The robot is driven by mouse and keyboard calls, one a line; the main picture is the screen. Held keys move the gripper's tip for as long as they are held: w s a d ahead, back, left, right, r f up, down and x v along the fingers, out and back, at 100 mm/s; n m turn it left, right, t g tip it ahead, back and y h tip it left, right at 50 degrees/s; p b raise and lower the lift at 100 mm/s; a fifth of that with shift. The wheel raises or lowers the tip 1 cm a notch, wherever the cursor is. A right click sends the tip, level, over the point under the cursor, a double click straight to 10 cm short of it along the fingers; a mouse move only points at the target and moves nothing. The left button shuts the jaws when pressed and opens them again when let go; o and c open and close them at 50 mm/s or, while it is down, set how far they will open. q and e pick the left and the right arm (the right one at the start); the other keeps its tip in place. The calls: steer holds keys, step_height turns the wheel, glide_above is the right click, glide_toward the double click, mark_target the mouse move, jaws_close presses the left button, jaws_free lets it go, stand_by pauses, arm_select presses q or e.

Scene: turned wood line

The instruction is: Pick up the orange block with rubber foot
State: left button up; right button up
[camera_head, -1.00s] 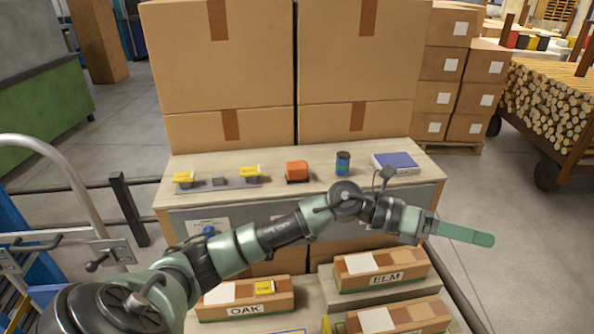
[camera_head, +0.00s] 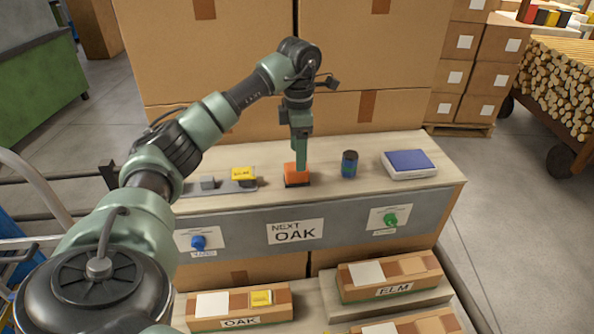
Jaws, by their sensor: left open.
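The orange block (camera_head: 290,175) stands on the wooden bench top, with a dark base under it. My left gripper (camera_head: 301,168) points straight down at the block, and its green fingers overlap the block's right part in the picture. The gripper is open. The fingers hide part of the block, and I cannot tell whether they touch it. My right gripper is not in view.
A dark blue can (camera_head: 349,164) and a blue-topped white box (camera_head: 408,164) stand right of the block. A yellow block (camera_head: 243,174) sits on a grey plate to its left. Large cartons (camera_head: 370,60) wall off the back. Labelled boxes (camera_head: 240,308) lie below in front.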

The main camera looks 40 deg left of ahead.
mark_target(297, 174)
arm_select(q)
step_height(297, 174, down, 2)
steer(key=shift+s+a+f+p, duration=0.15)
steer(key=shift+f+p, duration=0.05)
steer(key=shift+p, duration=0.3)
step_height(297, 174, down, 3)
steer(key=shift+r+p, duration=0.1)
steer(key=shift+p, duration=0.25)
jaws_close()
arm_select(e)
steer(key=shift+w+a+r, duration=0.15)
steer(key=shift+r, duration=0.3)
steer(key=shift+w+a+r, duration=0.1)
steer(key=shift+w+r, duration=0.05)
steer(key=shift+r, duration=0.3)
